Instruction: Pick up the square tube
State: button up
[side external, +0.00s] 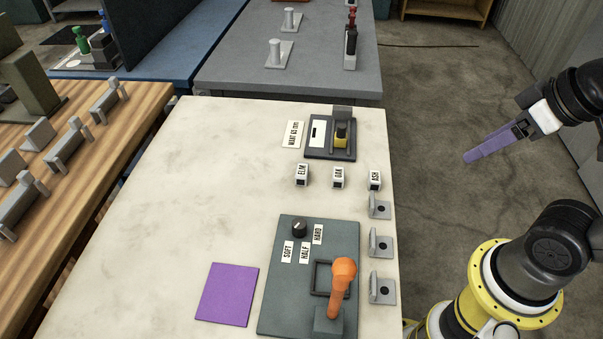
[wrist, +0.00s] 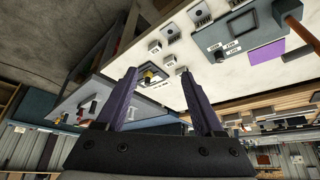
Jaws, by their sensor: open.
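No part is plainly marked as the square tube, and I cannot tell for certain which it is. Three small white blocks with dark faces stand in a row on the pale table (side external: 190,190), labelled ELM (side external: 302,175), OAK (side external: 338,178) and ASH (side external: 374,179). Behind them a dark fixture (side external: 317,153) holds a yellow piece (side external: 341,136). My gripper (side external: 467,158), with purple fingers, is in the air off the table's right side, apart from everything. In the wrist view my gripper (wrist: 158,75) is open, with nothing held between the fingers.
Three grey brackets (side external: 382,246) line the table's right edge. A grey panel (side external: 271,290) carries a black knob (side external: 299,229) and an upright orange lever (side external: 342,275). A purple square (side external: 226,294) lies left of it. The table's left half is clear. A grey bench (side external: 230,68) stands behind.

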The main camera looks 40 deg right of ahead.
jog(key=o, duration=0.4)
